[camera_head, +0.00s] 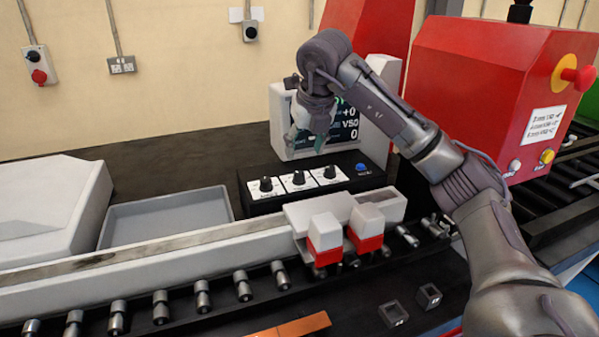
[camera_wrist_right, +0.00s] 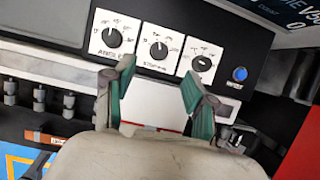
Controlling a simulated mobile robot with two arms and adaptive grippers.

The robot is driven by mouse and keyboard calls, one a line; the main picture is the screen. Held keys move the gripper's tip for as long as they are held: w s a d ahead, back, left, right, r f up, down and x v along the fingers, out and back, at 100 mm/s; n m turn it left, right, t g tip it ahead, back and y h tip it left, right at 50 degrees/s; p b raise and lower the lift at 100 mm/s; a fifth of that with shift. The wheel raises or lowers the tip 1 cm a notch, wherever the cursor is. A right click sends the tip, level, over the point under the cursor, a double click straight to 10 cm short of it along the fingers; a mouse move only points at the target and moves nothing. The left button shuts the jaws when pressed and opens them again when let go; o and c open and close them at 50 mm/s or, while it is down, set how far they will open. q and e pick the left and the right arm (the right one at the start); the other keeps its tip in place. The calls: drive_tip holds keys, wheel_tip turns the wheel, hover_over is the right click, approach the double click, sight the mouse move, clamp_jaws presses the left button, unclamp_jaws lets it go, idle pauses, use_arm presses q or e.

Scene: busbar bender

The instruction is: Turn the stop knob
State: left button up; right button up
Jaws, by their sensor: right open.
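A black control box (camera_head: 300,200) has three black knobs on white dial plates in a row. The middle one, whose label appears to read STOP, is the stop knob (camera_head: 298,178); it also shows in the right wrist view (camera_wrist_right: 158,49). My right gripper (camera_head: 306,140) hangs above and behind the knob row, in front of the display screen. Its green-padded fingers are open and empty. In the right wrist view the fingertips (camera_wrist_right: 158,68) stand apart, with the stop knob's plate visible between and beyond them. I see no contact with the knob. My left gripper is out of view.
Beside the stop knob are the left knob (camera_head: 266,184), the right knob (camera_head: 330,172) and a blue button (camera_head: 362,168). The display (camera_head: 345,138) stands close behind the gripper. Red-and-white blocks (camera_head: 325,240) stand in front of the box. A grey tray (camera_head: 165,217) lies left.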

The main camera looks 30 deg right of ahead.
sight(299, 173)
drive_tip(key=p+x, duration=0.1)
drive_tip(key=x, duration=0.7)
drive_tip(key=shift+w+f, duration=0.15)
drive_tip(key=shift+f, duration=0.2)
clamp_jaws()
